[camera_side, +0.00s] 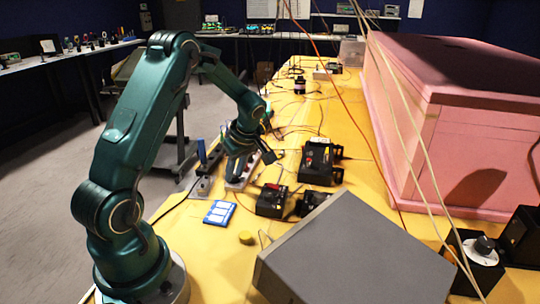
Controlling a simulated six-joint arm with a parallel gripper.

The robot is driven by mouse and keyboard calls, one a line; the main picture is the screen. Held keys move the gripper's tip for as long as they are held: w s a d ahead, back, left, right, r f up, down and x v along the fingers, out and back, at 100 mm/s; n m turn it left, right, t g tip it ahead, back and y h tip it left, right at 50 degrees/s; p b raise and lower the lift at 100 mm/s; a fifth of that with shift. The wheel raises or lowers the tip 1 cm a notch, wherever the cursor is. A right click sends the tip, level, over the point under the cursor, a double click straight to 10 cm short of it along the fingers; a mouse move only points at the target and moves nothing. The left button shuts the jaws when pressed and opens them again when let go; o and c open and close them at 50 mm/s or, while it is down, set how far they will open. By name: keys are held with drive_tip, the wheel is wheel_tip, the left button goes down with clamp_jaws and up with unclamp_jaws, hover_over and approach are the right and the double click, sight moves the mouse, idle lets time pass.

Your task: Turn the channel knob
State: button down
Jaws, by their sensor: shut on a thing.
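My gripper (264,154) is at the end of my green arm, low over the left-middle part of the yellow table (190,245). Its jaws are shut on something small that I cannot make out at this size. The gripper is just above a pale strip-like unit (238,180) and left of a black box with red and yellow parts (318,162). A round black knob on a pale dial (484,246) is at the lower right, far from my gripper. I cannot tell from this view which knob is the channel knob.
A grey box (350,260) is in front. Black modules (271,200), a blue-and-white card (219,212) and a yellow cap (246,238) lie between. Cables hang across the right side.

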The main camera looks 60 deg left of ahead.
drive_tip(key=m+t, duration=0.1)
drive_tip(key=m, duration=0.1)
drive_tip(key=m+t, duration=0.1)
drive_tip(key=m, duration=0.2)
drive_tip(key=shift+s+m, duration=0.2)
drive_tip(key=shift+m, duration=0.1)
idle(0.5)
drive_tip(key=c, duration=0.7)
unclamp_jaws()
drive_tip(key=shift+r, duration=0.15)
drive_tip(key=shift+v, duration=2.45)
